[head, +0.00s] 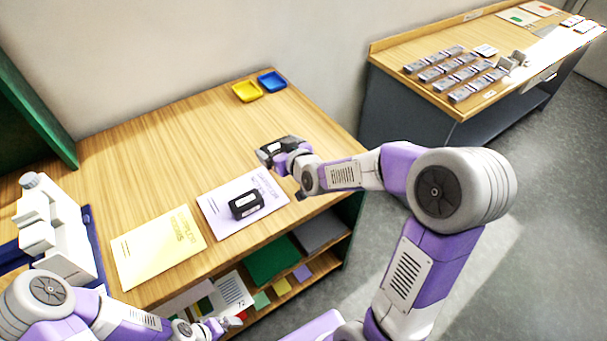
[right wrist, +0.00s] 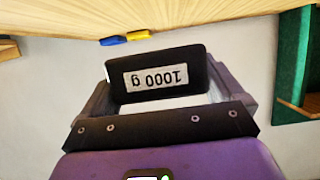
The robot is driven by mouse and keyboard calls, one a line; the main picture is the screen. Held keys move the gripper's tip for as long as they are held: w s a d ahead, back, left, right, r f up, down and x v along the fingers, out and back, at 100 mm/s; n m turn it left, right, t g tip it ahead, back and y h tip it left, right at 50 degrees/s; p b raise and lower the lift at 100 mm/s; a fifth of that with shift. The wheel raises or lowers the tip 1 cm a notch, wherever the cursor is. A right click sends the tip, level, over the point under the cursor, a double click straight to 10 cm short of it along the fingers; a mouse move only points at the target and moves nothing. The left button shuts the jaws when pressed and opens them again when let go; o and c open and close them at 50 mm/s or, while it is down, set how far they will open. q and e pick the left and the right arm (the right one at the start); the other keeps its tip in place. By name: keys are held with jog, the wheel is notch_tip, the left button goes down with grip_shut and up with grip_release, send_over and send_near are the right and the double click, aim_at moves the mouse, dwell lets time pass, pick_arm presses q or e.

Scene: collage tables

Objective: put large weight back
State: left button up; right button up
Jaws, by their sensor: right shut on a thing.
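A black weight labelled 1000 g (right wrist: 155,75) is held between the fingers of my right gripper (right wrist: 165,100) in the right wrist view. In the head view my right gripper (head: 284,153) is above the wooden table, behind the lavender sheet. A second black weight (head: 246,204) with a white label lies on the lavender sheet (head: 218,222); its label is too small to read. My left gripper (head: 222,326) is low at the table's front edge, too small to tell whether it is open.
A yellow sheet (head: 157,252) lies left of the lavender one. A second table (head: 395,63) with several grey blocks is at right.

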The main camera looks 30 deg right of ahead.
jog(key=s+d+r, duration=0.2)
jog(key=s+d, duration=0.1)
jog(key=d, duration=0.3)
jog(key=shift+s+d+f+b, duration=0.1)
jog(key=shift+f+b, duration=0.9)
jog(key=shift+f, duration=1.45)
jog(key=shift+s+f+b, duration=0.1)
jog(key=shift+f+b, duration=0.85)
jog(key=shift+f, duration=1.45)
jog(key=shift+f, duration=0.1)
jog(key=o, duration=1.5)
jog(key=shift+f, duration=0.2)
jog(key=shift+o, duration=0.3)
jog(key=shift+s, duration=0.1)
jog(key=shift+r, duration=0.1)
